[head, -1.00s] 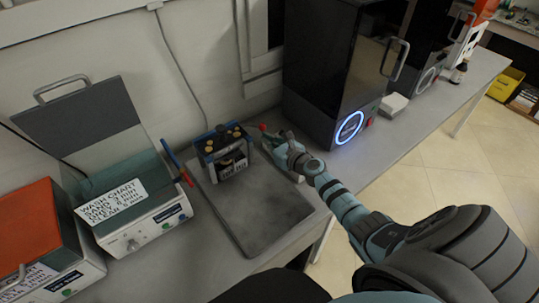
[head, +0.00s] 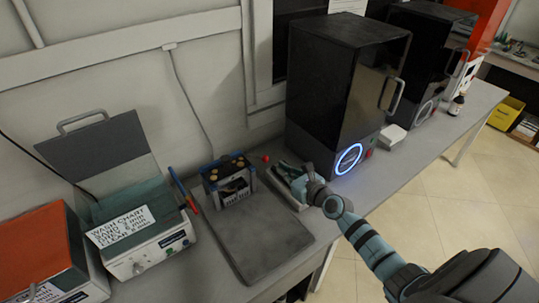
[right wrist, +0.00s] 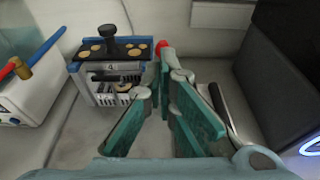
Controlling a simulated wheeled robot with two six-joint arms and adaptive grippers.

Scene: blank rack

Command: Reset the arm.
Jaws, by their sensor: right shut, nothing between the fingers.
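My right gripper (head: 290,178) is above the bench, to the right of the blue-framed rack and apart from it. It is shut and empty; its green-teal fingers show large in the right wrist view (right wrist: 155,110). The rack (head: 228,180) stands upright on the back of a dark grey mat (head: 258,238). In the right wrist view the rack (right wrist: 108,70) has a black knob, brass discs on top and a label "4". My left gripper is not in view.
A small red ball-like knob (head: 265,157) sits behind my gripper. A black machine with a glowing blue ring (head: 347,90) stands to the right. A wash unit with an open lid (head: 150,250) is at left. Red and blue pens (head: 182,190) lean beside it.

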